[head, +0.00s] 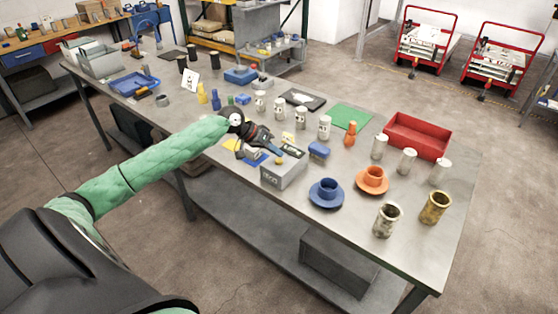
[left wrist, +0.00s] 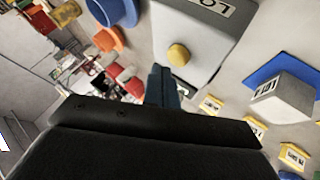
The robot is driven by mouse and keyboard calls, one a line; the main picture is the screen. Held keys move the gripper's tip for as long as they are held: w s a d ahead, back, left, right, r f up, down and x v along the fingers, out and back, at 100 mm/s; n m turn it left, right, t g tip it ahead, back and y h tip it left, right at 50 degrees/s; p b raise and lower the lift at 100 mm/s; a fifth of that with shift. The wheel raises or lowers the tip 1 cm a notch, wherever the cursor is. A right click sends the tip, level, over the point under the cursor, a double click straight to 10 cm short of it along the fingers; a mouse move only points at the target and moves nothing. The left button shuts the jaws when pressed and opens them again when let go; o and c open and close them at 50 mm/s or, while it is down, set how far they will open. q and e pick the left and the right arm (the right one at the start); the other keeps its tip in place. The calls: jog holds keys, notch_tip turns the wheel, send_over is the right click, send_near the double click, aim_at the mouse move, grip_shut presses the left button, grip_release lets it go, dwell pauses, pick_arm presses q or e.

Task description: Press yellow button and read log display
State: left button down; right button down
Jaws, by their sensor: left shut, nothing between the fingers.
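A grey box (head: 283,174) with a printed label on its front stands on the workbench in the head view. In the left wrist view the grey box (left wrist: 205,38) shows a round yellow button (left wrist: 178,54) and a partly cut-off label starting with "LO". My left gripper (head: 277,150) is shut and empty, over the back of the box in the head view. In the left wrist view its fingertips (left wrist: 162,72) are close beside the button; I cannot tell whether they touch it. The button is hard to make out in the head view. My right gripper is not in view.
A small blue block (head: 319,150) and several labelled cans are near. A red tray (head: 416,136) lies farther right.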

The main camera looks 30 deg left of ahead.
pick_arm(q)
jog(key=shift+f, duration=0.9)
jog(key=shift+r+p, duration=0.7)
jog(key=shift+r, duration=0.25)
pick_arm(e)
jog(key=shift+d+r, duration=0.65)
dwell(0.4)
